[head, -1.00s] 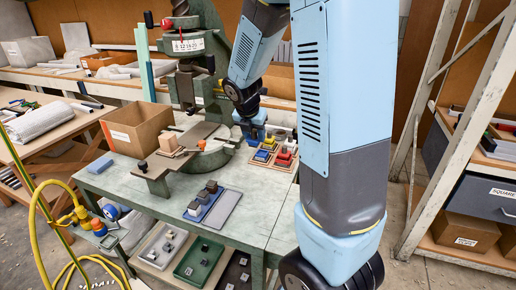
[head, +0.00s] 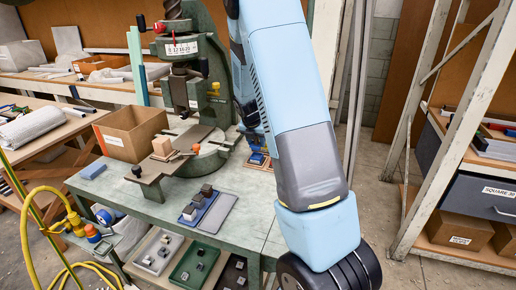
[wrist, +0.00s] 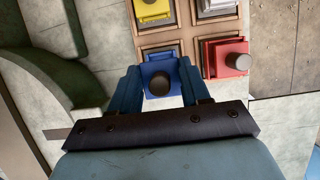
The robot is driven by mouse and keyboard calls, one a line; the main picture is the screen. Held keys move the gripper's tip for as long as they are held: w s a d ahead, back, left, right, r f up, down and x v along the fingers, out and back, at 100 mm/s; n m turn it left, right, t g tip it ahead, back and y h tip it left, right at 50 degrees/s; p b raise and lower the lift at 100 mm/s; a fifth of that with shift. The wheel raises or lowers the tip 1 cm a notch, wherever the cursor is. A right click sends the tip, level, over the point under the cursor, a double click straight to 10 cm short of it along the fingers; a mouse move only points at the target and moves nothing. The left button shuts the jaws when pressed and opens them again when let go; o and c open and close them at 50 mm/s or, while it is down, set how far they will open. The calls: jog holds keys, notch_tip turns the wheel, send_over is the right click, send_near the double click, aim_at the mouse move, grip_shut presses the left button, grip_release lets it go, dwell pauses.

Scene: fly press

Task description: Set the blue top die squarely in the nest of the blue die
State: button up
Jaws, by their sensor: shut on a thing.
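The blue top die (wrist: 151,71), a blue square block with a dark round knob, sits between the two fingers of my gripper (wrist: 159,76) in the wrist view. My gripper is shut on it. The block is over the blue die's place in the wooden tray (wrist: 192,38). It hides most of the blue die and its nest, so I cannot tell whether it is seated or still above. In the head view my arm covers most of the tray, and a small blue part (head: 257,159) shows below my gripper.
In the wrist view a red die (wrist: 217,50) stands close right of my gripper. A yellow die (wrist: 153,10) and a pale die (wrist: 215,6) lie beyond. The green press (head: 185,92) stands left of my arm, with a cardboard box (head: 130,132) beside it.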

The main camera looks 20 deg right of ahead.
aim_at(256, 144)
jog(key=shift+w+d+f, duration=0.2)
jog(key=shift+f, duration=1.7)
jog(key=o, duration=1.2)
jog(key=shift+f, duration=0.1)
